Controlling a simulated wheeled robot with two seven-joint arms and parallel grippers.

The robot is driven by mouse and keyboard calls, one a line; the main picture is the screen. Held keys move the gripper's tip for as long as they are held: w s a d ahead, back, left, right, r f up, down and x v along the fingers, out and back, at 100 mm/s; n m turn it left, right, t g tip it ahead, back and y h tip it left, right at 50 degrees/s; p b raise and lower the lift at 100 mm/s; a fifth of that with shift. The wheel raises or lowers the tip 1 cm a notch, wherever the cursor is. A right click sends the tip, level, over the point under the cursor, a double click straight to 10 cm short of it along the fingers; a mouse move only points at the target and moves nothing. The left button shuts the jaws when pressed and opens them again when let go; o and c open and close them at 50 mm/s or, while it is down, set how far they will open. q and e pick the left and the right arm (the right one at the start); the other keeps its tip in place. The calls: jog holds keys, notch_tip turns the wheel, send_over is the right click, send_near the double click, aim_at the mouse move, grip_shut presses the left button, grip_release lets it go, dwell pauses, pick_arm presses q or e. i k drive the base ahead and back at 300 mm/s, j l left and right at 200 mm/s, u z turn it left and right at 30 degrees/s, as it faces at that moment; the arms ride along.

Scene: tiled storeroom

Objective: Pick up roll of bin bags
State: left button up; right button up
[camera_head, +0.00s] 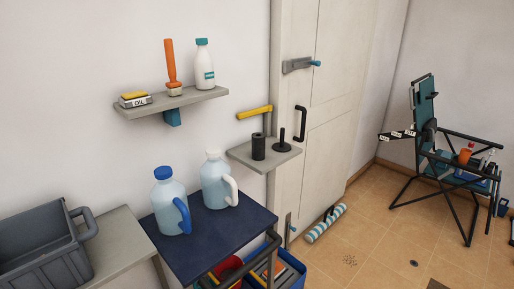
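A black cylinder (258,147) that looks like the roll of bin bags stands upright on a small grey wall shelf (264,158), left of the white door. A dark top end is visible on it. Just right of it on the same shelf, a short gap away, is a black round base with an upright post (282,143). Neither of my grippers is in view, and nothing touches the black roll.
Two blue jugs (172,203) (217,184) stand on a dark blue table (240,223) in front. A yellow handle (254,113) sticks out above the small shelf. A grey crate (40,253) is left. A striped roll (325,224) lies on the floor; open floor extends right.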

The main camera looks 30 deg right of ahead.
aim_at(258, 139)
jog(key=i+l+u, duration=0.1)
jog(key=l+u, duration=0.25)
jog(key=l, duration=0.5)
jog(key=l+u, duration=0.35)
jog(key=l, duration=0.5)
